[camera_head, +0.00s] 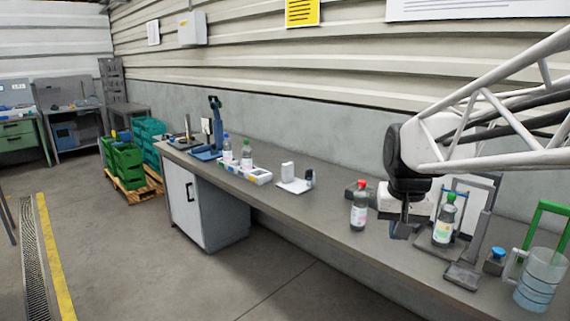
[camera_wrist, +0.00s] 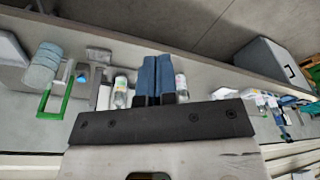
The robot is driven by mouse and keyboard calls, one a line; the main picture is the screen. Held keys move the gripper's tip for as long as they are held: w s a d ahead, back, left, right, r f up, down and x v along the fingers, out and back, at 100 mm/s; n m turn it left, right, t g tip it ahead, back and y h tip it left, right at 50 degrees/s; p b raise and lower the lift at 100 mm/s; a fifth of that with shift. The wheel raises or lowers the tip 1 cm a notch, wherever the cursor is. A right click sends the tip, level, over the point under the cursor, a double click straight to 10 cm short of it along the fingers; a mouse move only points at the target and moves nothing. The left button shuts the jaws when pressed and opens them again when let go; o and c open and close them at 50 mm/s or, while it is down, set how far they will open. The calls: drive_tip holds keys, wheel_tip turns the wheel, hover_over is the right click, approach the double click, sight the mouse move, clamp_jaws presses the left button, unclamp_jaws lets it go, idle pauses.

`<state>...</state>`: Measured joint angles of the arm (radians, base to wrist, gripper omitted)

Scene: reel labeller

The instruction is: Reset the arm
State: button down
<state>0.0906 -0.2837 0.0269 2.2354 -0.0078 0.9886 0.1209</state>
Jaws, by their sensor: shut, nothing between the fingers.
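My gripper (camera_head: 405,230) hangs from the white lattice arm at the right of the head view, over the front part of the long bench (camera_head: 330,212). In the wrist view its two blue fingers (camera_wrist: 158,80) lie side by side, shut, with nothing seen between them. A bottle with a red cap (camera_head: 359,207) stands on the bench just left of the gripper. A bottle with a green cap (camera_head: 444,222) stands to its right, by a grey stand. In the wrist view one bottle (camera_wrist: 120,90) shows left of the fingers and another (camera_wrist: 181,86) right of them.
A clear jug (camera_head: 540,280) and a green frame (camera_head: 548,212) stand at the bench's right end. A white tray (camera_head: 250,174) with bottles and a blue device (camera_head: 208,150) are farther left. Green crates (camera_head: 127,160) sit on a pallet. Bare bench lies left of the red-capped bottle.

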drive_tip(key=s+a+f+n, duration=0.1)
drive_tip(key=s+a+f, duration=0.1)
drive_tip(key=s, duration=0.7)
drive_tip(key=s+a+f+n, duration=0.1)
drive_tip(key=s+f, duration=0.4)
drive_tip(key=s, duration=0.5)
drive_tip(key=shift+s+a+t, duration=0.15)
drive_tip(key=shift+a+t, duration=0.15)
drive_tip(key=shift+a, duration=0.25)
